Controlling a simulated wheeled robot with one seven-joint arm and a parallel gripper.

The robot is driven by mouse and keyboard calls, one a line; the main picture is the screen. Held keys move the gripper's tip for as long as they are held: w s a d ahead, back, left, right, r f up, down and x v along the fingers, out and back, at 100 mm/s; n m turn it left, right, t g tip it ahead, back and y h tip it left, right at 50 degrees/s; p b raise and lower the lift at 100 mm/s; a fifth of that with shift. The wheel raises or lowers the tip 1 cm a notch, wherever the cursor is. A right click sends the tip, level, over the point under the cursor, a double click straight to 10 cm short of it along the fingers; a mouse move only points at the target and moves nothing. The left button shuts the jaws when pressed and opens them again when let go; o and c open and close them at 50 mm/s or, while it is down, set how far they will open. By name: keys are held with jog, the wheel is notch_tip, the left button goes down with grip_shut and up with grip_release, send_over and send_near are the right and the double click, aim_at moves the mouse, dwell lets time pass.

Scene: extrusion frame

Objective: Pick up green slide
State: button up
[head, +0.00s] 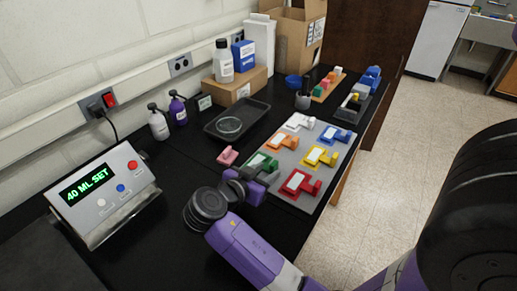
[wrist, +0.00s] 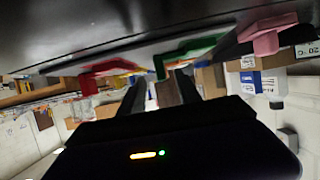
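The green slide (head: 262,161), with a pale label on it, lies on the left side of a grey board (head: 284,207) in the head view. My gripper (head: 243,178) is low beside it, at its near left, and hides part of it. In the wrist view, which looks upside down, the green slide (wrist: 190,48) is just beyond the two dark fingertips (wrist: 160,84). The fingers stand apart with a gap between them, and nothing shows held there.
A red slide (head: 300,182) lies nearer on the board, with orange, yellow, white and blue ones around. A pink piece (head: 228,156) sits left of the board. A black tray (head: 237,120) and a control box (head: 102,191) are on the black bench.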

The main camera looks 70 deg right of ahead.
aim_at(277, 162)
jog(key=shift+w+d, duration=0.15)
jog(key=shift+d, duration=0.2)
jog(key=shift+d+f, duration=0.1)
jog(key=shift+d, duration=0.25)
jog(key=x, duration=0.2)
jog(key=p+x, duration=0.1)
jog(key=x, duration=0.1)
jog(key=p+x, duration=0.1)
jog(key=x, duration=0.1)
jog(key=shift+s+r, duration=0.25)
jog(key=shift+r, duration=0.1)
jog(key=shift+s+d+f, duration=0.1)
jog(key=shift+d+f, duration=0.2)
jog(key=shift+d, duration=0.15)
grip_shut()
